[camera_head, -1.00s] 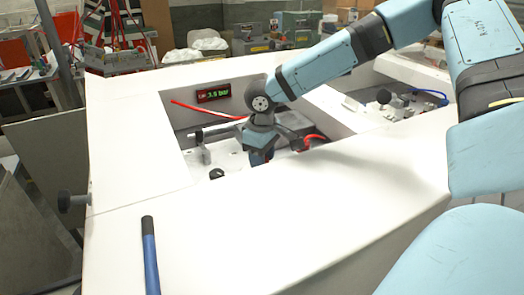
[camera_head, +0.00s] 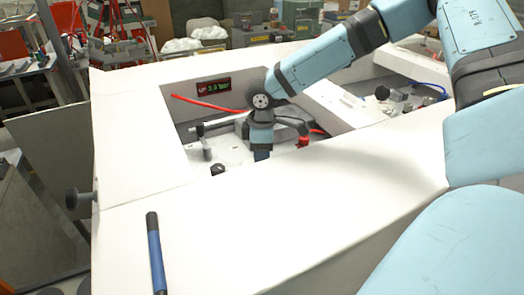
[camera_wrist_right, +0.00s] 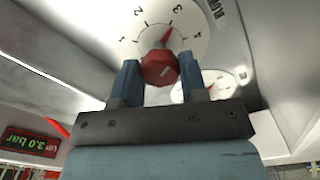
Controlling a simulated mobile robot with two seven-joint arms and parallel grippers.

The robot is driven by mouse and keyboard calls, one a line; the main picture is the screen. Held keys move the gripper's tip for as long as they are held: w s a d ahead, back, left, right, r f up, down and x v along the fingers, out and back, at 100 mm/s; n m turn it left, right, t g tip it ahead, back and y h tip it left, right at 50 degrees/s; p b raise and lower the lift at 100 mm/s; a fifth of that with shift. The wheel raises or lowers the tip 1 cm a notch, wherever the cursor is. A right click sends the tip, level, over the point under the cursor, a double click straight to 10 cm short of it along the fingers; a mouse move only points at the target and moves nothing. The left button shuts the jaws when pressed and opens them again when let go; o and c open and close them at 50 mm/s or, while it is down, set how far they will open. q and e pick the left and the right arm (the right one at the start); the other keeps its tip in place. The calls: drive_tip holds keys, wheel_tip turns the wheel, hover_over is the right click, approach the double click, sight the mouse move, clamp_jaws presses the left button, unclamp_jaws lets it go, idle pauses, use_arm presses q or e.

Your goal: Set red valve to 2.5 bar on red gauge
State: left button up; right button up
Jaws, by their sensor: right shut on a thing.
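The red valve knob (camera_wrist_right: 158,68) shows in the right wrist view, in front of a white dial face (camera_wrist_right: 165,38) with printed numbers. A red pointer on the dial points near the 3. My right gripper (camera_wrist_right: 160,72) has its two blue fingers on either side of the knob, shut on it. In the head view my right gripper (camera_head: 261,154) reaches down into the recess and hides the knob. The gauge display (camera_head: 213,87) on the recess back wall reads 3.0 bar; it also shows in the right wrist view (camera_wrist_right: 32,142). My left gripper is not in view.
A white panel (camera_head: 300,215) surrounds the recess. A red hose (camera_head: 205,104) and a red fitting (camera_head: 303,140) are close to my right gripper. A black knob (camera_head: 218,169) stands to its left. A blue-and-black bar (camera_head: 155,250) lies at the front left.

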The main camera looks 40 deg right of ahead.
drive_tip(key=o, duration=0.9)
wheel_tip(320, 180, up, 14)
drive_tip(key=shift+f, duration=0.1)
idle(0.6)
